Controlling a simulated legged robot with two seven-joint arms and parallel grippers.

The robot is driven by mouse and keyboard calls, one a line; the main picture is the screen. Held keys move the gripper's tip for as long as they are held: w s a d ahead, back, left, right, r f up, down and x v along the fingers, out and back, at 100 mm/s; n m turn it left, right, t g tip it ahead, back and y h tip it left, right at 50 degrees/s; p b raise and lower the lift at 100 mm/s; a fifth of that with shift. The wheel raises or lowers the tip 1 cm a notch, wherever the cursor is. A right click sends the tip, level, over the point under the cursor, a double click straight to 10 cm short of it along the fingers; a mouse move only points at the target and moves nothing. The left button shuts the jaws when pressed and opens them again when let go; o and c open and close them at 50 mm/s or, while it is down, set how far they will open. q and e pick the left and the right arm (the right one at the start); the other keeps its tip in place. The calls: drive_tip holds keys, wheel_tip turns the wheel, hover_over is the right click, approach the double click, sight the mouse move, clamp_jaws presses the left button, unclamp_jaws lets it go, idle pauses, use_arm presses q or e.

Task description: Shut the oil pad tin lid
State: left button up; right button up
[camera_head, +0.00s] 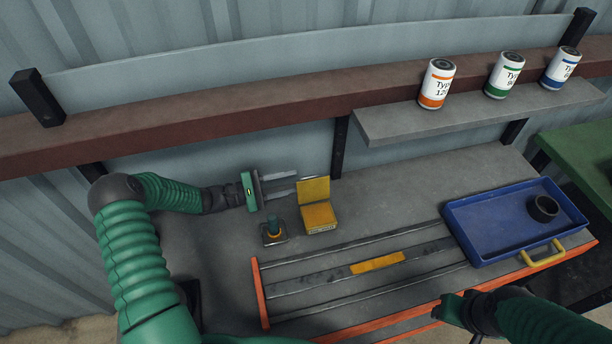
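The oil pad tin (320,217) is a small yellow box with a pale label on its front, standing on the grey bench. Its yellow lid (313,190) stands raised at the back of the tin, so the tin is open. My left gripper (297,182) is open, with two grey fingers apart and nothing visible between them. Its fingertips point right, close to the left edge of the raised lid; I cannot tell whether they touch it. My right gripper (449,310) is low at the right, by the bench's front edge; its fingers are not clear.
A small dark pedestal with a green and orange top (273,230) stands left of the tin. Metal rails (350,262) with a yellow block (377,262) lie in front. A blue tray (480,222) holding a black ring (543,208) is at right. Several labelled cans (437,84) stand on a shelf above.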

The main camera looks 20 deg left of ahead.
sight(306, 178)
use_arm(q)
drive_tip(key=x, duration=0.5)
drive_tip(key=shift+w+f+p, duration=0.1)
drive_tip(key=shift+p, duration=0.2)
drive_tip(key=shift+c, duration=0.3)
clamp_jaws()
